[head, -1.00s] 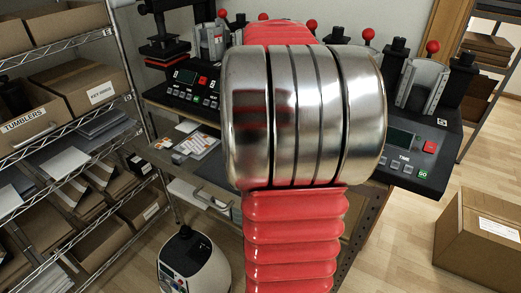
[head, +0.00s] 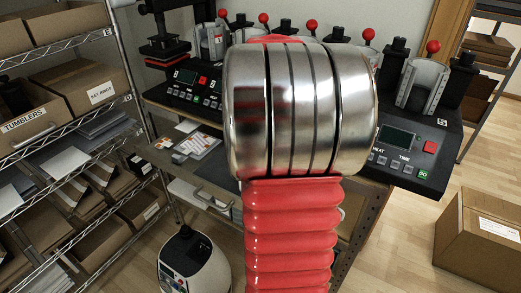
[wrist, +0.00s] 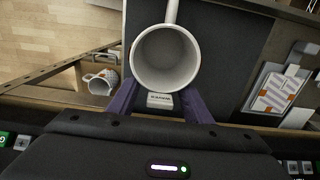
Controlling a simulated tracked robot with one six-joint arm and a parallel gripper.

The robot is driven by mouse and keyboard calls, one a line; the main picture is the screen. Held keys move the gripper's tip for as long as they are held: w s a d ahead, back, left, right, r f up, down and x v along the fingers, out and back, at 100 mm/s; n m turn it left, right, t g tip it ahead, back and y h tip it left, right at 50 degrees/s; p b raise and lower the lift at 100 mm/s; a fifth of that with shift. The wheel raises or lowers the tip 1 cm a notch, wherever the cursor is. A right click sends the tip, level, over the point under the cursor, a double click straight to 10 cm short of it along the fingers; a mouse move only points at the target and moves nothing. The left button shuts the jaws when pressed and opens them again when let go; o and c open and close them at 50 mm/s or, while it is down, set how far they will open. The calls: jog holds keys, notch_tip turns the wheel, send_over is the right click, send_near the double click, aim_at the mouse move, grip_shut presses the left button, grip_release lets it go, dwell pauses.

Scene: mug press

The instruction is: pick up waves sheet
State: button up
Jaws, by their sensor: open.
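Printed sheets with orange and white patterns lie on the bench at the right in the wrist view (wrist: 275,95); they also show left of my arm in the head view (head: 197,145). I cannot tell which is the waves sheet. My gripper (wrist: 160,97) has its purple fingers apart, with nothing held between them, and is left of the sheets in the wrist view. A white mug (wrist: 166,58) is just beyond the fingertips, its handle pointing away. A small white label block shows between the fingers. In the head view my arm hides the gripper.
Mug presses with red-knobbed levers (head: 420,85) line the back of the bench. A flat press (head: 168,50) stands at the back left. A second mug (wrist: 100,84) shows at the left in the wrist view. Shelves with boxes (head: 88,85) stand left; a cardboard box (head: 480,235) is on the floor.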

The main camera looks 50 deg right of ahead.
dwell(0.4)
jog(key=c, duration=1)
jog(key=shift+r, duration=0.1)
notch_tip(320, 180, up, 10)
jog(key=shift+f, duration=0.1)
jog(key=shift+r, duration=0.25)
dwell(0.5)
jog(key=shift+r, duration=0.85)
